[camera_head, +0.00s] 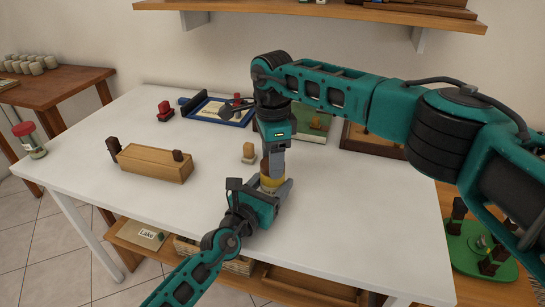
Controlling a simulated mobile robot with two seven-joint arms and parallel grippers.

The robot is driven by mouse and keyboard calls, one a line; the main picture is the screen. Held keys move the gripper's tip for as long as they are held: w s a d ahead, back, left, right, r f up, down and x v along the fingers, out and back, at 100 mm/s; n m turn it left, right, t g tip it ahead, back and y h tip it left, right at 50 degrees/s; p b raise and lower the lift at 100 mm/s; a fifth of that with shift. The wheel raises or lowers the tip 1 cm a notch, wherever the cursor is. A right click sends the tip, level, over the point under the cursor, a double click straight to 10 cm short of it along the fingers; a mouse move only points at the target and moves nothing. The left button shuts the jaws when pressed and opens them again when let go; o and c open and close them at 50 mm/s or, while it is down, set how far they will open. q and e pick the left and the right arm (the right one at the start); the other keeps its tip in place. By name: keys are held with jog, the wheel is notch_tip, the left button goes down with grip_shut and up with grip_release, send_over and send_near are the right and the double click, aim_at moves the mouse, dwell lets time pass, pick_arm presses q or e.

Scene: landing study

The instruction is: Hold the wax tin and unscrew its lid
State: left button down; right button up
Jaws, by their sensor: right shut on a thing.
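The wax tin (269,185), a small yellow-gold round thing, stands on the white table, mostly hidden by my two grippers. My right gripper (273,176) points down from above and is shut on the top of the tin, at its lid. The seam between lid and body is too small to make out. My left gripper (270,193) comes in low from the front, with a grey finger at the tin's right side. Whether its fingers press on the tin is hidden.
Behind the grippers stand a small wooden-topped stamp (249,153), a blue-edged tray (238,119) and a red stamp (165,111). A wooden box (153,163) stands at the left. The front of the white table (345,225) is clear. A shelf (330,12) hangs above.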

jog(key=n, duration=1.1)
jog(key=shift+n, duration=0.4)
jog(key=shift+r, duration=0.2)
jog(key=shift+r, duration=0.9)
jog(key=shift+r, duration=2.05)
pick_arm(q)
jog(key=shift+c, duration=0.8)
grip_release()
